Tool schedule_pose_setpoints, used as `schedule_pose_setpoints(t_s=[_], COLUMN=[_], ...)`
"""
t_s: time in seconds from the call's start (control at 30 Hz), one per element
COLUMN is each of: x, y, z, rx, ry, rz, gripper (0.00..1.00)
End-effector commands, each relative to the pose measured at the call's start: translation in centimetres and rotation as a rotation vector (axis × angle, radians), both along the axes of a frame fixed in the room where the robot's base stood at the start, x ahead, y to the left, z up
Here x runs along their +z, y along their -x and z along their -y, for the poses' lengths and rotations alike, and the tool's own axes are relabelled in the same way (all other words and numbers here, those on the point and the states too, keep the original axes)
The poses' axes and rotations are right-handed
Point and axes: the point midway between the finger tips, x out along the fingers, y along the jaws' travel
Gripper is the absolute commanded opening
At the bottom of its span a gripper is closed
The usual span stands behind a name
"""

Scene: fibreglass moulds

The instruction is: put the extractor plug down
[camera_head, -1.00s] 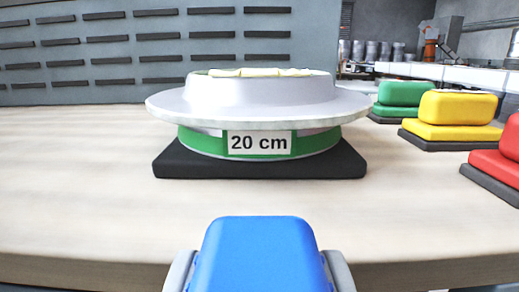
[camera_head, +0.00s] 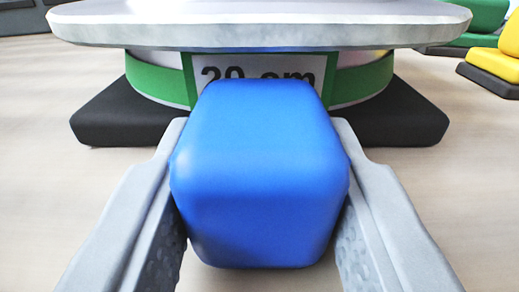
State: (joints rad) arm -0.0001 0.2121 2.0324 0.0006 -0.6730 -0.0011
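A blue rounded block (camera_head: 260,175), which I take to be the extractor plug, sits between the two grey fingers of my gripper (camera_head: 260,150). The fingers press along its left and right sides and look shut on it. It looks upright, close in front of the mould with the 20 cm label (camera_head: 300,70) and covers part of that label. I cannot tell whether its underside touches the table (camera_head: 75,200).
The mould has a wide grey flange (camera_head: 260,22) and a green band (camera_head: 365,82), on a black base (camera_head: 400,115). Yellow (camera_head: 508,45) and green (camera_head: 485,15) blocks stand at the far right.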

Motion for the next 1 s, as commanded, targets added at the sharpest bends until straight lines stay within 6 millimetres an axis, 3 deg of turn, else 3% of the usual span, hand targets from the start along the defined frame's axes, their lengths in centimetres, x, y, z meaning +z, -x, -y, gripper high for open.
schedule_pose_setpoints(t_s=[0.23,0.27,0.33,0.37,0.73,1.0], x=[-0.3,-0.3,-0.3,-0.3,0.1,0.1], y=[0.0,0.0,0.0,0.0,0.2,4.2], z=[0.0,0.0,0.0,0.0,0.0,0.0], rx=[0.0,0.0,0.0,0.0,0.0,0.0], ry=[0.0,0.0,0.0,0.0,0.0,0.0], rz=[-0.001,0.0,0.0,0.0,0.001,0.001], gripper=[0.0,0.42,0.55,0.57,0.57,0.57])
